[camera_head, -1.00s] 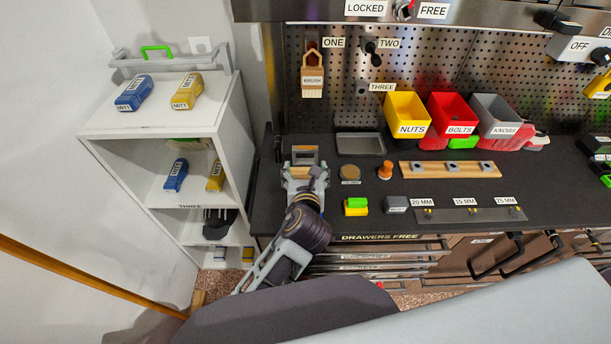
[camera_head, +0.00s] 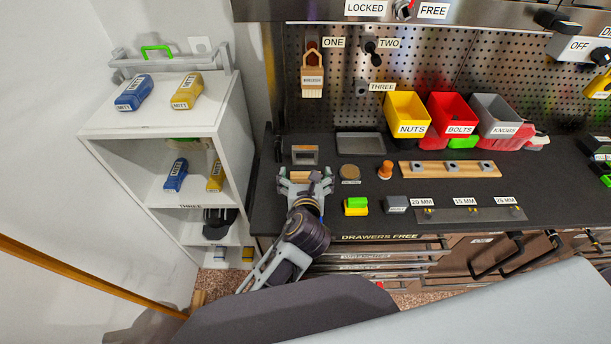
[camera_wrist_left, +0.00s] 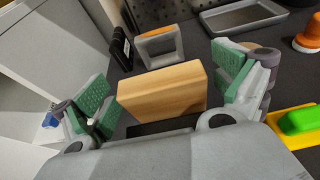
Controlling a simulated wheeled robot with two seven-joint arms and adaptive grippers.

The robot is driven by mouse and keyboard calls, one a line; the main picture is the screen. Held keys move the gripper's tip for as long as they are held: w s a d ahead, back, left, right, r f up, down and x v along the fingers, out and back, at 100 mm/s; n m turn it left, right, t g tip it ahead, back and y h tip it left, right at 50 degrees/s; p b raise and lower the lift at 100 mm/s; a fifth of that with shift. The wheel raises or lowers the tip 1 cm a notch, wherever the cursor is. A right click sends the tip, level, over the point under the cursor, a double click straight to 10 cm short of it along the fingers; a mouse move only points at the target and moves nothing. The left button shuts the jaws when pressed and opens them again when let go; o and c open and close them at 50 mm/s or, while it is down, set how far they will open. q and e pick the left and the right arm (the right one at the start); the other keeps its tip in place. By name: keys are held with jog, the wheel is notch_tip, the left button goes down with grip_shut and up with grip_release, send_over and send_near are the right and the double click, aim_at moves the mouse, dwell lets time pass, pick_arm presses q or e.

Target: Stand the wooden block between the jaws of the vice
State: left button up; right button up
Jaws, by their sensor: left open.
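The wooden block (camera_wrist_left: 162,94) is pale and rectangular. In the left wrist view it stands between the spread green pads of my left gripper (camera_wrist_left: 165,97), with gaps at both sides. It also shows in the head view (camera_head: 300,175), partly hidden by the fingers. My left gripper (camera_head: 304,176) is open around the block. A grey frame with a dark opening, apparently the vice (camera_head: 305,154), is just behind the block; it also shows in the left wrist view (camera_wrist_left: 159,46). The block appears outside its opening. My right gripper is not in view.
A grey tray (camera_head: 360,144) lies behind and to the right. A round-topped item (camera_head: 350,174), an orange knob (camera_head: 385,170) and a yellow-green piece (camera_head: 356,206) are right of my gripper. A white shelf unit (camera_head: 150,122) stands to the left.

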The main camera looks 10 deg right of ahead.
pick_arm(q)
jog(key=shift+s+r, duration=0.1)
jog(key=shift+r, duration=0.05)
jog(key=shift+v, duration=3.7)
